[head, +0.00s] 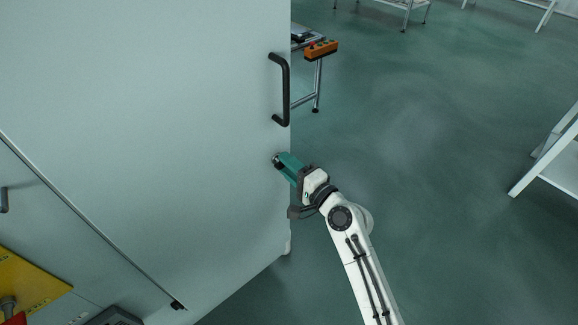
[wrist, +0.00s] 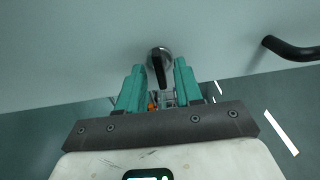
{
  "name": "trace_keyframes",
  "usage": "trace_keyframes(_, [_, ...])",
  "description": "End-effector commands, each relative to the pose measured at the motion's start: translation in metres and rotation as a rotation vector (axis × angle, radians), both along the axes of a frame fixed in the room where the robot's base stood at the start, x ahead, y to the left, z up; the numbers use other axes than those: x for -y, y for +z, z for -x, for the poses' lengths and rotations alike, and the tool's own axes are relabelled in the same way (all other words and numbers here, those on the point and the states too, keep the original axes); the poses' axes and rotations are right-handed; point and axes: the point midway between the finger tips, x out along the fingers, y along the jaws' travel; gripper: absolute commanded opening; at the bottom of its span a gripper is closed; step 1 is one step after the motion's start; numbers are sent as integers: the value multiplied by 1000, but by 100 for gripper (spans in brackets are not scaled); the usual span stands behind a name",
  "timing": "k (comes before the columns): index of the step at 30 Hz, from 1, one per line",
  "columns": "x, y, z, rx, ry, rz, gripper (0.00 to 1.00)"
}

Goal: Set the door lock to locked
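The door lock (wrist: 166,55) shows in the wrist view as a round metal disc on the pale door (head: 150,110), with a dark elongated turn piece (wrist: 158,68). The turn piece runs nearly up and down in that picture, its lower end slightly right. My gripper (wrist: 159,66) is open, with one teal finger on each side of the turn piece and visible gaps between. In the head view my gripper (head: 281,162) is at the door's right edge, below the black handle (head: 285,90), and mostly hides the lock. Whether the lock is locked or unlocked cannot be told.
The black handle also shows at the right of the wrist view (wrist: 290,50). A table with an orange button box (head: 321,50) stands behind the door. A yellow panel (head: 30,280) is at the lower left.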

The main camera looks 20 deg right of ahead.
Motion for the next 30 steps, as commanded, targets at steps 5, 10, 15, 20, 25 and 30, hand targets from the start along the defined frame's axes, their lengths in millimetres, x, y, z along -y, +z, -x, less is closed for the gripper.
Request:
trace_keyframes(5, [4, -2, 13, 0, -1, 0, 35])
trace_keyframes(10, [15, -3, 43, -2, -3, 0, 35])
trace_keyframes(15, [24, -3, 73, -1, -2, -1, 35])
trace_keyframes(20, [31, -3, 93, -2, -2, 1, 35])
trace_keyframes(25, [34, -1, 102, -1, -1, -1, 35])
trace_keyframes(30, [34, 0, 103, -1, -1, 0, 35])
